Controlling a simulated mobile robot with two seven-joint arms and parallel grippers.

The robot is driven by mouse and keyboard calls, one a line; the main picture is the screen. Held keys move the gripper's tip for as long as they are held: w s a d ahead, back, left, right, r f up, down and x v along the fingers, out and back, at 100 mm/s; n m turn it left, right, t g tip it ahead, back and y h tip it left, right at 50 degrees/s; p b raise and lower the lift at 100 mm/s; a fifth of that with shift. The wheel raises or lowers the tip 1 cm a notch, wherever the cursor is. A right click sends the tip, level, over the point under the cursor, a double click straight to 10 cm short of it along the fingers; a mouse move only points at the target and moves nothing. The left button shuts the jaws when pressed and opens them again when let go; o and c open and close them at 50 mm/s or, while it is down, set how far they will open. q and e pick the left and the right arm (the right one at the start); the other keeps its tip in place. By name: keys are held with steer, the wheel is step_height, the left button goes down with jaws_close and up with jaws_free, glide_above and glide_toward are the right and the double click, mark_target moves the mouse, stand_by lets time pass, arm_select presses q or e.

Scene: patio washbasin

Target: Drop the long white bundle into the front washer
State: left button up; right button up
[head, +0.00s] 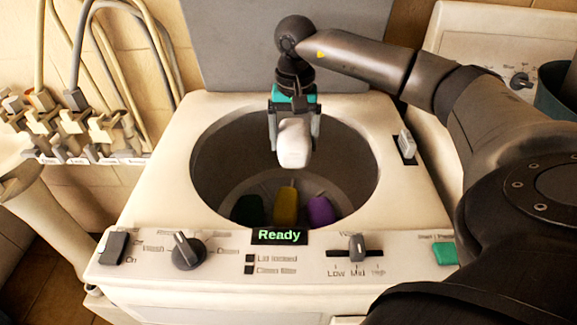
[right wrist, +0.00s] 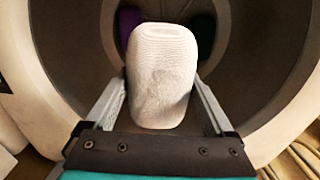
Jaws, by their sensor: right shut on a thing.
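The long white bundle (head: 294,143) hangs in my right gripper (head: 293,135), over the open round mouth of the front washer (head: 160,185). The gripper's two fingers are shut on its sides. In the right wrist view the bundle (right wrist: 161,75) stands out between the fingers (right wrist: 160,112), with the drum behind it. Inside the drum lie a green bundle (head: 247,210), a yellow bundle (head: 286,206) and a purple bundle (head: 321,211). My left gripper is not in view.
The washer's lid (head: 285,45) stands open at the back. Taps with hoses (head: 75,125) are on the wall at left. A second white machine (head: 490,40) stands at the back right, with a dark teal container (head: 556,90) on it. The washer's display (head: 279,236) reads "Ready".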

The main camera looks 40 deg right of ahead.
step_height(320, 180, down, 4)
steer(key=b, duration=0.2)
steer(key=shift+f+b, duration=0.1)
steer(key=shift+b, duration=0.3)
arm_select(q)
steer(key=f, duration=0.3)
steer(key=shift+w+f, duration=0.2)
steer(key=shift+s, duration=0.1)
arm_select(e)
steer(key=o, duration=1.2)
steer(key=shift+o, duration=0.2)
arm_select(q)
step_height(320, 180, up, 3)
steer(key=p, duration=0.2)
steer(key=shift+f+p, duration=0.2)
steer(key=shift+p, duration=0.15)
arm_select(e)
step_height(320, 180, up, 15)
steer(key=shift+r, duration=0.2)
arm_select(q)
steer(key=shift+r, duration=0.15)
arm_select(e)
steer(key=shift+r, duration=0.1)
